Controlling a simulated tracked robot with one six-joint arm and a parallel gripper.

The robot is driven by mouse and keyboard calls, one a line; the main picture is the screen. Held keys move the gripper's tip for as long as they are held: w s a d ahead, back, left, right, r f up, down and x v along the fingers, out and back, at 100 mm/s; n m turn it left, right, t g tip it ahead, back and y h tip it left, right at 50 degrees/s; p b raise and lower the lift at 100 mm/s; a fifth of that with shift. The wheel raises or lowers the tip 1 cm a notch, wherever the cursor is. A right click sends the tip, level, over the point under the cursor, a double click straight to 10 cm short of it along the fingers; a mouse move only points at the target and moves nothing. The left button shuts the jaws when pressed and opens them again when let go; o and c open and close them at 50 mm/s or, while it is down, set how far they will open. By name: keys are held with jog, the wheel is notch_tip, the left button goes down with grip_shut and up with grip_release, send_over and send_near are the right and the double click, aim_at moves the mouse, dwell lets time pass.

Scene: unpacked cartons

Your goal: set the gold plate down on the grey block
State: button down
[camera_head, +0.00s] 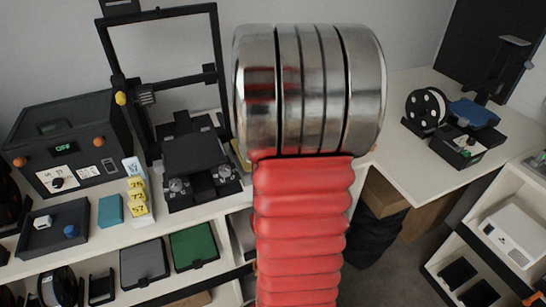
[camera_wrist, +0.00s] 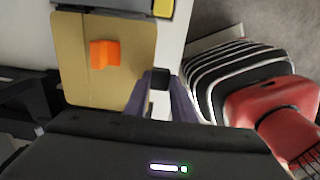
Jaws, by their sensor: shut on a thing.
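The gold plate (camera_wrist: 82,85) shows in the wrist view, a flat sheet with a small orange piece (camera_wrist: 105,53) on it. My gripper (camera_wrist: 160,80) has its dark fingertip at the plate's right edge and is shut on it. In the head view my metal and red arm covers the middle, hiding my gripper and most or all of the plate. I cannot make out with certainty which thing is the grey block; a dark grey printer bed (camera_head: 195,155) stands left of my arm in the head view.
A black printer frame (camera_head: 160,12) stands behind the bed. A black control box (camera_head: 65,140), yellow number tags (camera_head: 137,196) and a teal block (camera_head: 110,211) are at left. A white table (camera_head: 415,165) with a spool (camera_head: 425,108) is at right. Grey and green bins (camera_head: 193,247) sit below.

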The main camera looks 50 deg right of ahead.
jog(key=shift+f, duration=0.7)
jog(key=c, duration=1.4)
grip_release()
jog(key=shift+r, duration=0.1)
jog(key=shift+r, duration=1.5)
jog(key=shift+r, duration=0.15)
notch_tip(320, 180, up, 14)
jog(key=shift+f, duration=0.25)
